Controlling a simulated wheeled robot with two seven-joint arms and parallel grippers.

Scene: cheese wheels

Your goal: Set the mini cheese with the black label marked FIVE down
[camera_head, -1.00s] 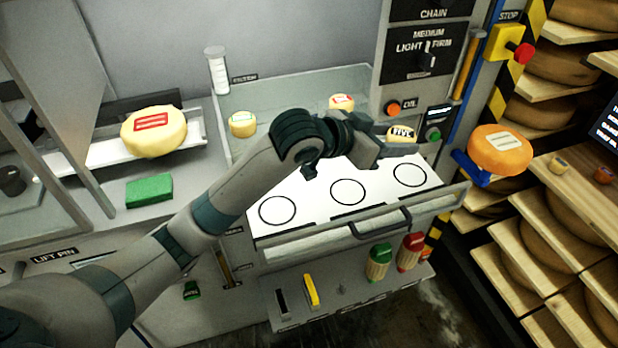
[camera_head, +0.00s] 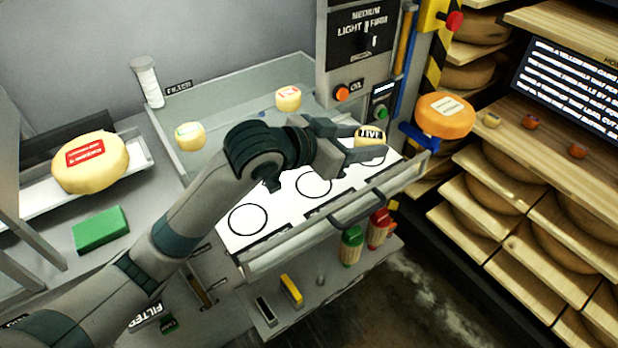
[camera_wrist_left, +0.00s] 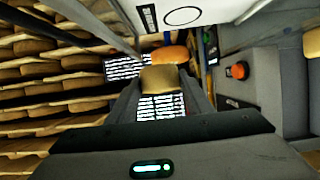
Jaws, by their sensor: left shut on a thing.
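The mini cheese with the black label marked FIVE (camera_head: 369,138) is pale yellow. My left gripper (camera_head: 368,146) is shut on it and holds it over the right end of the white drawer surface (camera_head: 274,203). The label faces up toward the head camera. In the left wrist view the cheese (camera_wrist_left: 160,80) sits between the fingers (camera_wrist_left: 162,92). The white surface has black circles; the left and middle ones show bare, and the right one is mostly hidden by the gripper. I cannot tell how high the cheese is above it. My right gripper is not in view.
Two other mini cheeses, one with a green-edged label (camera_head: 190,136) and one with a red label (camera_head: 288,97), stand behind the circles. An orange cheese (camera_head: 446,116) is on a blue holder at the right. The drawer handle (camera_head: 370,207) juts out in front.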

